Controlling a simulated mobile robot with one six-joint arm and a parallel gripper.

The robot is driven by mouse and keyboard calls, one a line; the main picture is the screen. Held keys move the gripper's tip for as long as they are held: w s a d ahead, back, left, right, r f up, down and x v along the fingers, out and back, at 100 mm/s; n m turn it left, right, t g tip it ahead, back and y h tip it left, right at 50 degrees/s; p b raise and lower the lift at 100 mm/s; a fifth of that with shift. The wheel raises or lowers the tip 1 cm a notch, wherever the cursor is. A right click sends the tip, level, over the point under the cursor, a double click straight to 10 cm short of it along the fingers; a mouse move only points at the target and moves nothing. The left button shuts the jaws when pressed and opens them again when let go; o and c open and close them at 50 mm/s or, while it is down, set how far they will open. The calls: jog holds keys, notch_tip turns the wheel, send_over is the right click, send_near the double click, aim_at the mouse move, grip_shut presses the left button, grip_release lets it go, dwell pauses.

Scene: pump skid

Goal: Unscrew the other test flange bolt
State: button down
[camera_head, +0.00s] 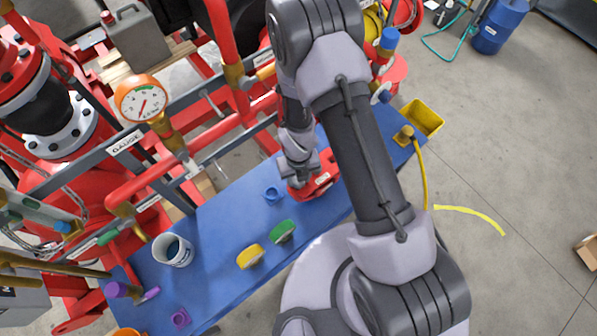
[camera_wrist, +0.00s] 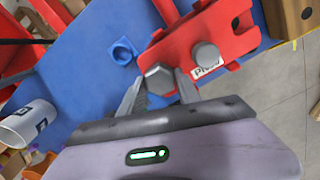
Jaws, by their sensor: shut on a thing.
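The red test flange (camera_head: 322,187) lies on the blue bench, partly hidden by my arm in the head view. In the wrist view the flange (camera_wrist: 180,45) carries a white label and a dark hole. A grey hex bolt (camera_wrist: 158,76) is between my gripper's fingers at the flange's near edge. My gripper (camera_wrist: 158,88) is shut on this bolt; I cannot tell whether its thread is still in the flange. A second grey bolt head (camera_wrist: 207,54) stands on the flange to the right, apart from the fingers.
A blue ring part (camera_head: 273,194) sits on the blue bench (camera_head: 225,220) left of the flange. A green knob (camera_head: 282,230), a yellow knob (camera_head: 250,256) and a white bucket (camera_head: 172,251) stand further left. A yellow bin (camera_head: 422,117) is at the right end. Red pipework lines the back.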

jog(key=shift+s+r+p, duration=0.1)
jog(key=shift+r+p, duration=0.05)
jog(key=shift+p, duration=0.55)
jog(key=shift+f, duration=0.2)
jog(key=c, duration=0.8)
grip_release()
jog(key=shift+o, duration=0.2)
jog(key=shift+r, duration=0.1)
notch_tip(320, 180, up, 17)
jog(key=p, duration=1.5)
jog(key=shift+p, duration=0.3)
